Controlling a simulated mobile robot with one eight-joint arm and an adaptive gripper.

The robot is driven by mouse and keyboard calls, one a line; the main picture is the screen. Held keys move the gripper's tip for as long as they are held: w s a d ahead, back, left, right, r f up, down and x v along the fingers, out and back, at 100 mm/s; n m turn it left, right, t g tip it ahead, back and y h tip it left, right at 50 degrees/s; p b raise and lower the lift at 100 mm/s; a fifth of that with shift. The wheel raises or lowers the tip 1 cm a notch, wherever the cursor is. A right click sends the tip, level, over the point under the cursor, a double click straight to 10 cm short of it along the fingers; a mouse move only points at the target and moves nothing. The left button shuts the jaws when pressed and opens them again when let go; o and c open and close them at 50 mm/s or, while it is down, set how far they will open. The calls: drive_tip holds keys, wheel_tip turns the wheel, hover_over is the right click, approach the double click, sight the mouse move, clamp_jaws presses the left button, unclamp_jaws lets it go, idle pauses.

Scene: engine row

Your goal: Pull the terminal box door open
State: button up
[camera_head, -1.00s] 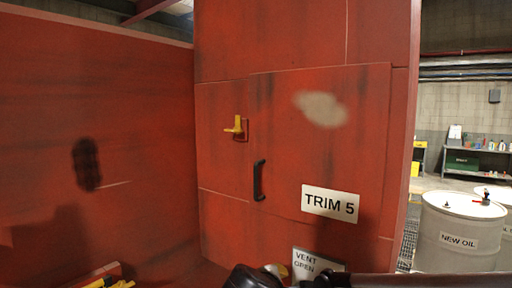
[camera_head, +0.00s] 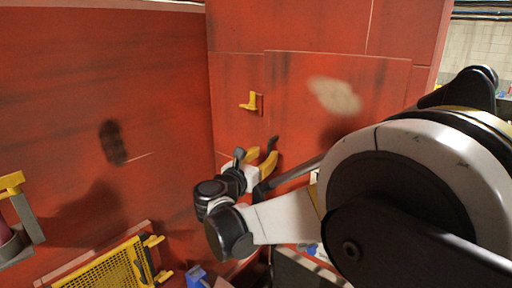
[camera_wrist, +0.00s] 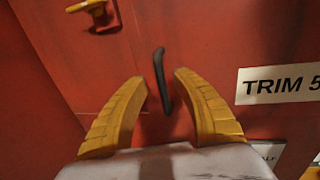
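The terminal box door (camera_head: 295,95) is a red panel with a pale worn patch, and it looks shut. Its black bar handle (camera_wrist: 160,75) stands upright in the wrist view. The handle's top (camera_head: 274,141) shows in the head view, with its lower part hidden by my gripper (camera_head: 264,156). My gripper (camera_wrist: 160,78) is open, with one yellow finger on each side of the handle in the picture. I see no clear contact. A yellow latch (camera_head: 250,102) sits on the panel left of the door, its lever pointing left; it also shows in the wrist view (camera_wrist: 89,7).
A white TRIM 5 label (camera_wrist: 281,85) is on the door, right of the handle. A red wall (camera_head: 60,110) stands close on the left. A yellow mesh guard (camera_head: 110,268) and a blue object (camera_head: 197,277) lie low in front. My arm covers the right side.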

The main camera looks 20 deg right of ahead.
sight(269, 151)
drive_tip(key=shift+p+x, duration=0.3)
drive_tip(key=shift+x, duration=1.45)
drive_tip(key=shift+s, duration=0.1)
clamp_jaws()
